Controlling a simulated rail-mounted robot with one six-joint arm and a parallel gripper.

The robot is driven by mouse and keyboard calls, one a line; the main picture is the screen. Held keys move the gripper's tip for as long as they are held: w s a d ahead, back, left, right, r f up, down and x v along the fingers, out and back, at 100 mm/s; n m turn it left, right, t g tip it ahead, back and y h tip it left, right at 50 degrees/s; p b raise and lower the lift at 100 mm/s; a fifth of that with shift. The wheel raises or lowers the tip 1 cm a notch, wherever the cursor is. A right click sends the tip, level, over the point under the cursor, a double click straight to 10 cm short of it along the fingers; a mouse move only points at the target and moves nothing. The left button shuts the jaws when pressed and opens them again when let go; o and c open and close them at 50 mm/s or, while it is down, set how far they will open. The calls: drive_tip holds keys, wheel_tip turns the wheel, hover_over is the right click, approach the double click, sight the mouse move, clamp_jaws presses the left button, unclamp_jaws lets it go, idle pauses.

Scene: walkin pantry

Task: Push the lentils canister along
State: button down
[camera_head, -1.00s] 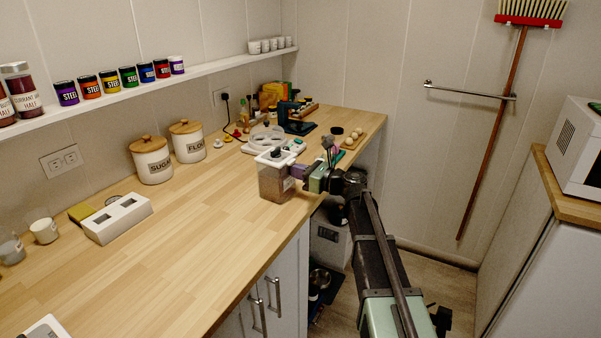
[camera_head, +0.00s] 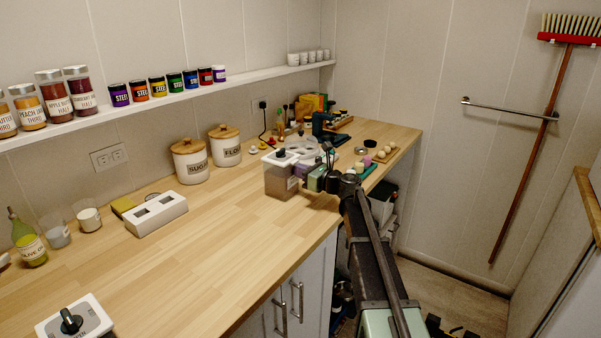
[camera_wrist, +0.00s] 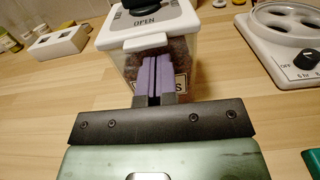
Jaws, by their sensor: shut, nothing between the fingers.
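The lentils canister (camera_head: 280,180) is a clear box with brown contents and a white lid with a black knob. It stands upright on the wooden counter near its front edge. In the wrist view the canister (camera_wrist: 190,58) fills the upper middle, its lid reading "OPEN" and its label partly hidden by my fingers. My gripper (camera_head: 302,172) is at its right side in the head view. The purple fingertips of my gripper (camera_wrist: 154,72) are shut together, with nothing between them, and appear against the canister's wall, below the lid's front tab.
Left along the counter are a white two-window box (camera_head: 157,214), sugar (camera_head: 190,162) and flour (camera_head: 225,146) canisters at the wall, and another white-lidded container (camera_head: 75,318) at the front. A white appliance with round wells (camera_wrist: 285,40) stands beside the canister. Bare counter lies to the left.

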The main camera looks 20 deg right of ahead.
drive_tip(key=v, duration=1.4)
drive_tip(key=s+a+n+g+p, duration=0.1)
drive_tip(key=a+n, duration=0.1)
drive_tip(key=s+a+f+n+g+p, duration=0.1)
drive_tip(key=s+a+n, duration=0.1)
drive_tip(key=a, duration=0.1)
drive_tip(key=s+a+n+g+p, duration=0.1)
drive_tip(key=s+a+n+g, duration=0.1)
drive_tip(key=shift+a+f+n+h, duration=0.3)
drive_tip(key=shift+a+h, duration=0.05)
drive_tip(key=shift+h, duration=0.05)
drive_tip(key=s+a+n+g+p, duration=0.1)
drive_tip(key=s+n, duration=0.1)
drive_tip(key=s+a+f+n+g+h+p, duration=0.1)
drive_tip(key=s+a+n, duration=0.1)
drive_tip(key=s+a+f+n+g+h+p, duration=0.1)
drive_tip(key=s+a+n, duration=0.1)
drive_tip(key=shift+g, duration=0.3)
drive_tip(key=s+a+f+n+g+h+p, duration=0.1)
drive_tip(key=s+f+n+g+h, duration=0.1)
drive_tip(key=s+n, duration=0.5)
drive_tip(key=s+a+f+n+g+h+p, duration=0.1)
drive_tip(key=s+f+n+g+h+p, duration=0.1)
drive_tip(key=s+n+g+h, duration=0.2)
drive_tip(key=s+n+h, duration=0.2)
drive_tip(key=s+n, duration=0.2)
drive_tip(key=s, duration=0.1)
drive_tip(key=shift+s+h, duration=0.4)
drive_tip(key=c, duration=1.8)
unclamp_jaws()
